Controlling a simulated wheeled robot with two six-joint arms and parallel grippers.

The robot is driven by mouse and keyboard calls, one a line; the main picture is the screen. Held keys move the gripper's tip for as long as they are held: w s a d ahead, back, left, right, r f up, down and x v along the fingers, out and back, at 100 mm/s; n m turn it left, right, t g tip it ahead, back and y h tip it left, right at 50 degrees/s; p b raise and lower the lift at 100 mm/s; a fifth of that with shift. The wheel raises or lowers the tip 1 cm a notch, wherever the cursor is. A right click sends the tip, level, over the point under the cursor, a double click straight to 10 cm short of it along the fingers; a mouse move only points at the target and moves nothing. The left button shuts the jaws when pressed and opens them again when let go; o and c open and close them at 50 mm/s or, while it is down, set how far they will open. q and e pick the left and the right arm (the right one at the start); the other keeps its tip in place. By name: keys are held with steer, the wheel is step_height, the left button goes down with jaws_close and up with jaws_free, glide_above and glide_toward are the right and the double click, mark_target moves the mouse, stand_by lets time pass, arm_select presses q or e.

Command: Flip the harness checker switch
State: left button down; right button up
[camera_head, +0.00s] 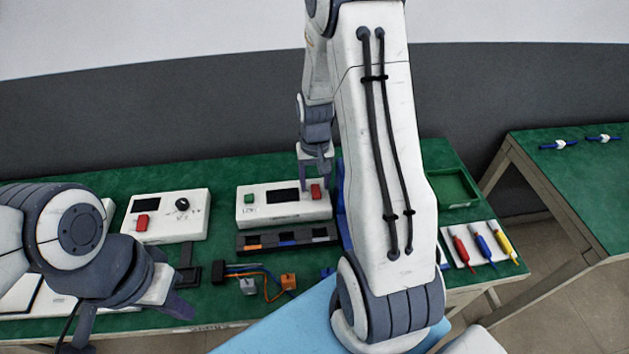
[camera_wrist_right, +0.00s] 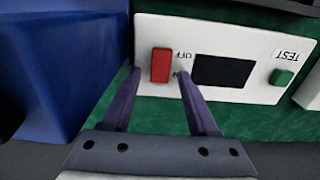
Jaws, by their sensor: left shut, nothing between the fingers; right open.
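The harness checker (camera_head: 255,212) is a white box at mid-table with a dark screen, a green TEST button (camera_head: 249,198) and a red switch (camera_head: 316,191). In the right wrist view the red switch (camera_wrist_right: 161,66) stands beside an OFF label, and a lower label is partly covered by a finger. My right gripper (camera_head: 317,174) is open and empty, pointing at the switch; its fingertips appear on either side of it, and I cannot tell whether they touch. My left gripper (camera_head: 179,307) is shut and empty at the lower left, away from the checker.
Another white box (camera_head: 166,217) with a red switch and black knob stands to the left. A dark slotted rack (camera_head: 288,240) and orange-wired connectors (camera_head: 288,281) lie in front. A blue bin (camera_wrist_right: 65,65) stands close beside the right gripper. Colored tools (camera_head: 484,247) lie at right.

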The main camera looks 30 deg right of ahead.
mark_target(316, 191)
jaws_close()
steer(key=shift+s+f+b, duration=0.1)
steer(key=shift+b, duration=0.35)
steer(key=shift+s+a+t+h+b, duration=0.1)
steer(key=shift+t+h+b, duration=0.25)
steer(key=shift+t, duration=0.25)
jaws_free()
steer(key=shift+r, duration=0.2)
step_height(316, 191, up, 10)
steer(key=s, duration=0.1)
steer(key=shift+a+r+p, duration=0.15)
steer(key=shift+a+p, duration=0.15)
steer(key=shift+p, duration=0.15)
